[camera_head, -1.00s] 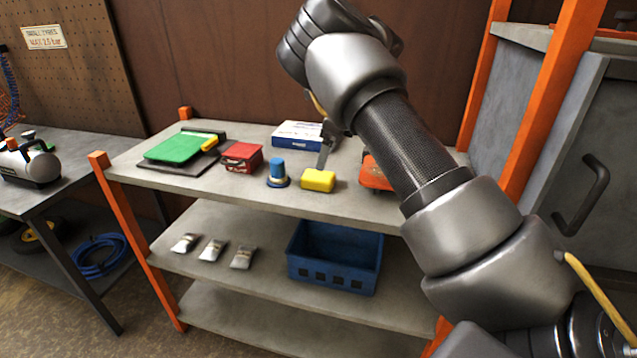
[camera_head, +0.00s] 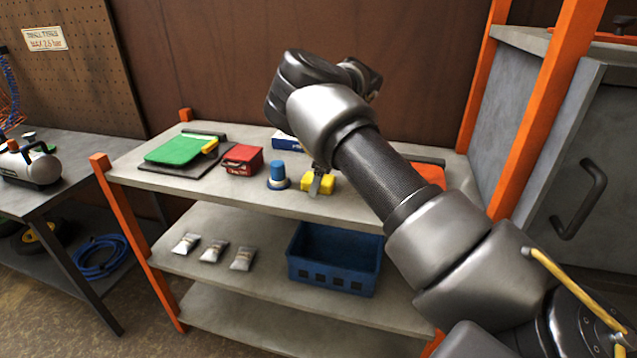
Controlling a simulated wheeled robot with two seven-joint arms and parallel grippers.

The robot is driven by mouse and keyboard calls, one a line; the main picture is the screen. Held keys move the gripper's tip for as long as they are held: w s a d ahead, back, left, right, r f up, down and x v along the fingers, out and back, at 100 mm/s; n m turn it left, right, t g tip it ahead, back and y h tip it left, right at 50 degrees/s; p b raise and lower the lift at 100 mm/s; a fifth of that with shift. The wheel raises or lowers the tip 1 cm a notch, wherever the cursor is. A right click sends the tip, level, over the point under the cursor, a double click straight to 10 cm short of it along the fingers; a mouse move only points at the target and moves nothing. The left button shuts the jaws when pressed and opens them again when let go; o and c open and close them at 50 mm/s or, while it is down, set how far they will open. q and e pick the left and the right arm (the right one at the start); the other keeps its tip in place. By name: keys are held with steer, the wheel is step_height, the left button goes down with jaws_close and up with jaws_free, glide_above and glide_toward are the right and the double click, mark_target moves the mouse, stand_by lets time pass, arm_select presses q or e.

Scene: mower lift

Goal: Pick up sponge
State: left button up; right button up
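The yellow sponge (camera_head: 326,184) lies on the top shelf, just right of a blue cylinder-shaped item. My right gripper (camera_head: 316,186) points down at the sponge, with a finger in front of its left part. My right arm hides most of the gripper, and I cannot tell whether the fingers are apart or touch the sponge. My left gripper is not in view.
On the top shelf (camera_head: 215,190) stand the blue item (camera_head: 277,175), a red box (camera_head: 242,160), a green item (camera_head: 175,149) on a dark board, a blue-and-white box (camera_head: 285,141) and an orange item (camera_head: 428,173). A blue crate (camera_head: 333,262) and several pouches (camera_head: 213,251) sit below.

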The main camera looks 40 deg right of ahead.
steer(key=shift+c, duration=0.4)
steer(key=c, duration=1)
